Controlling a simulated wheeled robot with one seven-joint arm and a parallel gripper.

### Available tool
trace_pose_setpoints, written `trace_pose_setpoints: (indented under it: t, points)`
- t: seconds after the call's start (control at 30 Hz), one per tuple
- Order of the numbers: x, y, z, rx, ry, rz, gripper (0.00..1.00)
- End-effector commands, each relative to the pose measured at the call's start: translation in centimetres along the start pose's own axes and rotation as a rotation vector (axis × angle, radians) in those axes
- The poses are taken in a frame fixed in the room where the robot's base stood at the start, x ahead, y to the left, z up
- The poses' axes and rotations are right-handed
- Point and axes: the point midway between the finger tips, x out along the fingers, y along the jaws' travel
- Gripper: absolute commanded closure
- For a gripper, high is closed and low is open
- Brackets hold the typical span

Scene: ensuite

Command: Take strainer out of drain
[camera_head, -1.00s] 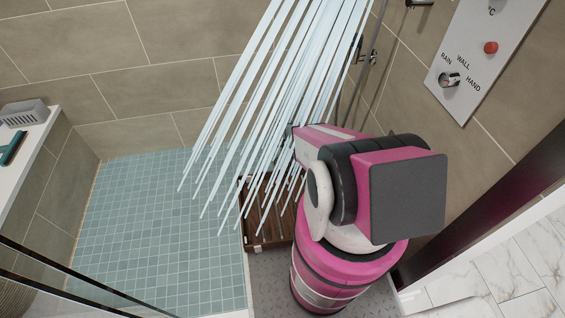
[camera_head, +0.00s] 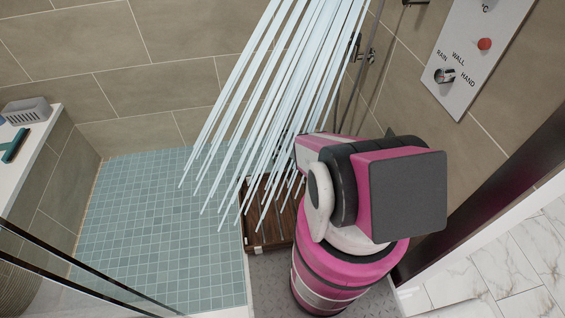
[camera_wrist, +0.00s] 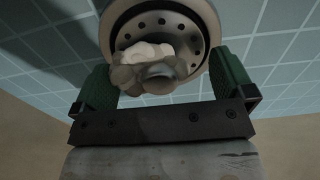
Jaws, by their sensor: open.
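The strainer (camera_wrist: 194,27) shows in the wrist view as a dark round plate with a ring of small holes, inside a paler metal drain rim (camera_wrist: 105,32). A pale lumpy clump (camera_wrist: 132,72) and a short round knob (camera_wrist: 160,74) stand at its middle. My gripper (camera_wrist: 165,72) is open, its green fingers on either side of the clump and knob, with visible gaps. The strainer sits in the tiled floor. In the head view my pink and black arm hides the gripper, and the drain cannot be seen.
Shower water (camera_head: 270,110) falls beside my arm in the head view. A dark wooden slatted mat (camera_head: 268,228) lies by my base. The blue tiled floor (camera_head: 150,230) is clear at left. A control panel (camera_head: 475,60) is on the right wall; a ledge (camera_head: 22,160) stands at left.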

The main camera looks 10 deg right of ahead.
Motion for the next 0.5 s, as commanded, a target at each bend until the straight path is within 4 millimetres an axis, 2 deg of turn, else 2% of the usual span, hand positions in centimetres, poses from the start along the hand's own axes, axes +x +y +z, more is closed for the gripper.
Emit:
trace_pose_setpoints:
  t: [0.13,0.17,0.2,0.43,0.5]
  points:
    - [-0.04,0.0,0.01,0.0,0.0,0.0,0.0]
    - [-0.04,0.0,0.01,0.0,0.0,0.0,0.06]
    - [-0.04,0.0,0.01,0.0,0.0,0.0,0.2]
    - [-0.05,0.0,0.01,0.0,0.0,0.0,0.94]
    - [-0.08,0.0,0.01,0.0,0.0,0.0,0.95]
